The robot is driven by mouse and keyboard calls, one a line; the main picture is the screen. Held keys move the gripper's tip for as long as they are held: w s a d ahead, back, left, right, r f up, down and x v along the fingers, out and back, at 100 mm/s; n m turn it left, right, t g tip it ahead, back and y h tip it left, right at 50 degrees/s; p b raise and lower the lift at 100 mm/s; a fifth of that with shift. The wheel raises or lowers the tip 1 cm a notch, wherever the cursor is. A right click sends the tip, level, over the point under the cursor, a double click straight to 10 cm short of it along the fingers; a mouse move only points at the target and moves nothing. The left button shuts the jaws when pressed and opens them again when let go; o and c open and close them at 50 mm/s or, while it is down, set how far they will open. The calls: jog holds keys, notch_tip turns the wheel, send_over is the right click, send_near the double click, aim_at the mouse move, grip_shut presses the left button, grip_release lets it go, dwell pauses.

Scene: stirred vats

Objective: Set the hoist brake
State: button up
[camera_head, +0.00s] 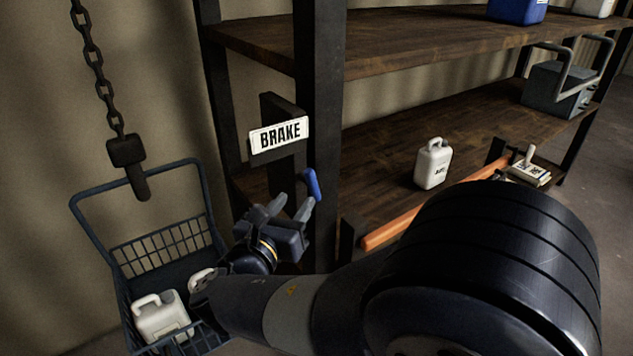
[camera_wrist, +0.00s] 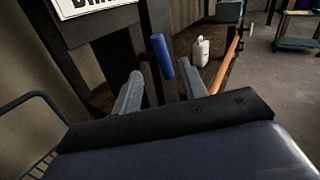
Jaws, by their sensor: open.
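The brake lever has a blue handle (camera_head: 312,185) and sits at the shelf post, below the white BRAKE sign (camera_head: 279,135). In the wrist view the blue handle (camera_wrist: 162,55) stands tilted, beyond and between the two fingertips. My gripper (camera_head: 288,204) is open and empty, just short of the handle; I cannot tell whether a finger touches it. Both fingers of my gripper (camera_wrist: 160,90) show in the wrist view. The lever's lower end is hidden. The hoist chain (camera_head: 100,75) hangs at the left with a dark hook block (camera_head: 127,152).
A wire basket (camera_head: 206,185) holding a white jug (camera_head: 162,318) stands below the hook. Wooden shelves (camera_head: 400,135) carry another white jug (camera_head: 433,163) and a grey box (camera_head: 553,90). An orange bar (camera_head: 393,229) runs along the lower shelf edge. The dark post (camera_head: 319,90) stands close by my gripper.

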aim_at(309, 184)
jog(key=p+x, duration=0.1)
jog(key=x, duration=0.8)
jog(key=shift+s, duration=0.1)
